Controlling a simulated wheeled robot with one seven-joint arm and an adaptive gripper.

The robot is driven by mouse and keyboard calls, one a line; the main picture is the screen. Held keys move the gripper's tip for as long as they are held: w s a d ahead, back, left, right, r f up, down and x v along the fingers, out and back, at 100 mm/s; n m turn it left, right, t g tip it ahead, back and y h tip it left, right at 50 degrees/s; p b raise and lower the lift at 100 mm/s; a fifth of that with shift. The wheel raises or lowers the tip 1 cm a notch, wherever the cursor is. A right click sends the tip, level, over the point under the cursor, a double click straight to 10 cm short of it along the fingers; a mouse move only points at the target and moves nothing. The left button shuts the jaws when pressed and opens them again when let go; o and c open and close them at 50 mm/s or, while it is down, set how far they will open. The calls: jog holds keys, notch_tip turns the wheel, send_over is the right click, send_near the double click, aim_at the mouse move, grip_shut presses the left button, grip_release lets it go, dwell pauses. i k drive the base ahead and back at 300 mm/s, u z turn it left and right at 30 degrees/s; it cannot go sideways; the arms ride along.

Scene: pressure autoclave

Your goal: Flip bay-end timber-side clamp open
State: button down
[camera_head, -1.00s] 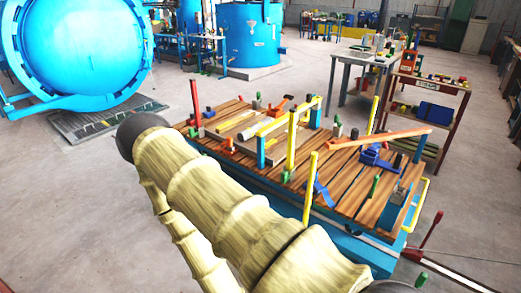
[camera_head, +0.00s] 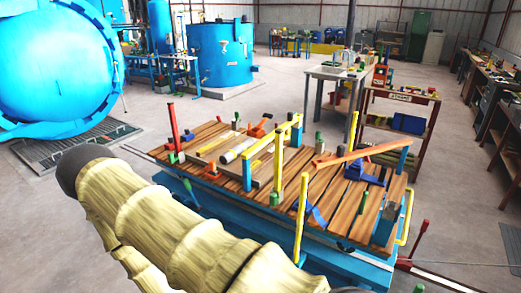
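A wood-decked blue cart (camera_head: 215,192) stands in the middle of the camera_head view. Small clamp-like fittings sit on its deck: an orange one (camera_head: 260,127) at the back, a small orange one (camera_head: 212,172) near the front left, a blue one (camera_head: 368,172) at the right and a blue one (camera_head: 316,214) at the front edge. I cannot tell which is the named clamp or whether any is open. Pale timber pieces (camera_head: 232,152) lie on the left half. My sleeved arm covers the lower left; my gripper is not in view.
Yellow posts (camera_head: 300,220) and a red post (camera_head: 172,125) rise at the edges. A blue autoclave (camera_head: 50,65) stands left.

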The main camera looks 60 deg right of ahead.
aim_at(275, 198)
jog(key=i, duration=1.2)
jog(key=z, duration=1.2)
jog(key=i, duration=0.75)
jog(key=z, duration=0.8)
